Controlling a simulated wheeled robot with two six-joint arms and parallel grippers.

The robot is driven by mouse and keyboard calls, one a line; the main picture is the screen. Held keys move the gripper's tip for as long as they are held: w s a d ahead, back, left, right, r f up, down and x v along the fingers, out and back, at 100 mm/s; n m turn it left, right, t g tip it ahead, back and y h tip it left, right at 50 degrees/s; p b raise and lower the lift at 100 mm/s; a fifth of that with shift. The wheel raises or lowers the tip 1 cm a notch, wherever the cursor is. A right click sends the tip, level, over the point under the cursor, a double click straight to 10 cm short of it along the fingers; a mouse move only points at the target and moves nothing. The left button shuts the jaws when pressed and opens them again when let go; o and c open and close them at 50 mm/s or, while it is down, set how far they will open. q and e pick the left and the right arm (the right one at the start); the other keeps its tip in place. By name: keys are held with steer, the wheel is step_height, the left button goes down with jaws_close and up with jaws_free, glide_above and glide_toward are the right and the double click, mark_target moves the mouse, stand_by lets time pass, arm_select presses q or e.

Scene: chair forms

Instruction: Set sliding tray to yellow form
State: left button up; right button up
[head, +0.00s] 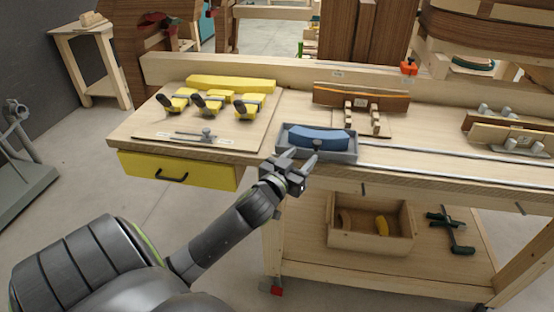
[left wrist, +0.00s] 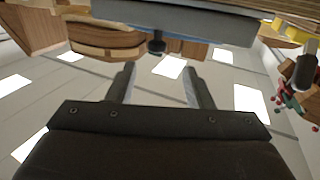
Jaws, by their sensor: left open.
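The sliding tray (head: 338,157) is grey, holds a blue curved block (head: 318,138), and sits at the left end of a metal rail on the bench. A small dark knob shows on the tray's front; it also shows in the left wrist view (left wrist: 157,46). The yellow form (head: 231,84) lies at the back of the left board, with several yellow clamps in front of it. My left gripper (head: 299,162) is open and empty, just in front of and below the tray's front; its fingers (left wrist: 161,86) point toward the knob, apart from it. My right gripper is out of view.
The metal rail (head: 450,165) runs right along the bench front. A brown form (head: 360,97) with wooden clamps stands behind it, and another form (head: 510,134) is at the right. A yellow drawer (head: 180,170) hangs below left. A wooden box (head: 370,236) sits on the lower shelf.

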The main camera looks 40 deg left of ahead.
arm_select(q)
steer(key=s+d+b, duration=0.1)
steer(key=s+b, duration=0.1)
steer(key=s, duration=0.9)
steer(key=shift+d, duration=0.35)
